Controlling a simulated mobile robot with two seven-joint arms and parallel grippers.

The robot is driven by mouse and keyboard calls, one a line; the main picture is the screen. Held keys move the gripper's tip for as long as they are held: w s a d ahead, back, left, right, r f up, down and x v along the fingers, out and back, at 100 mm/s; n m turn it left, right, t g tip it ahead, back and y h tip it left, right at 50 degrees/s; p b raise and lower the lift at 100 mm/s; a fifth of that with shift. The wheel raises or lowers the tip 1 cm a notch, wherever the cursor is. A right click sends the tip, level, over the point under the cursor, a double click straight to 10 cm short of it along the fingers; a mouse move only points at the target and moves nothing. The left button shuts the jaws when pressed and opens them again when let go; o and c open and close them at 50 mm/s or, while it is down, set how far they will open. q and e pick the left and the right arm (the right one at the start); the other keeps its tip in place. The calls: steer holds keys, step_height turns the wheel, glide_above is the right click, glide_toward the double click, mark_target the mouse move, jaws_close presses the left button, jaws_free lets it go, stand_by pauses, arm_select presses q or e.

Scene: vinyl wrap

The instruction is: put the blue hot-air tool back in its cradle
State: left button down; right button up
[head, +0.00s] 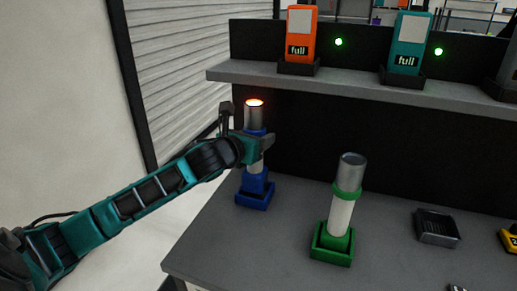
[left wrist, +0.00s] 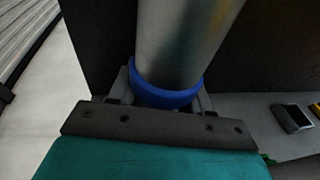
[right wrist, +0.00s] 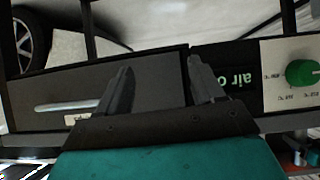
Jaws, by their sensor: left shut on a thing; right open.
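The blue hot-air tool (head: 254,117) stands upright at the left of the bench, its metal nozzle up with an orange glow at the tip. Its blue collar shows in the left wrist view (left wrist: 168,92). My left gripper (head: 262,143) is shut on the tool around its upper body. The blue cradle (head: 255,197) is directly below, and the tool's lower end appears to be at or in it; I cannot tell if it is fully seated. My right gripper (right wrist: 160,80) is open and empty; it is not in the head view.
A green hot-air tool (head: 342,210) stands in a green cradle (head: 332,245) to the right. A black tray (head: 437,228) lies further right. Orange (head: 301,35) and teal (head: 409,45) devices marked "full" stand on the shelf (head: 350,86). A green knob (right wrist: 302,73) shows in the right wrist view.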

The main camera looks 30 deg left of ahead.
arm_select(q)
steer(key=shift+w+f+b, duration=0.15)
steer(key=shift+f+b, duration=0.15)
steer(key=shift+f, duration=1.3)
steer(key=shift+f, duration=0.15)
steer(key=shift+c, duration=2.4)
jaws_free()
steer(key=shift+f, duration=0.1)
steer(key=shift+r, duration=0.2)
steer(key=shift+s, duration=0.45)
steer(key=s+r, duration=0.2)
steer(key=s, duration=0.9)
steer(key=shift+d+r, duration=0.15)
steer(key=shift+d, duration=0.1)
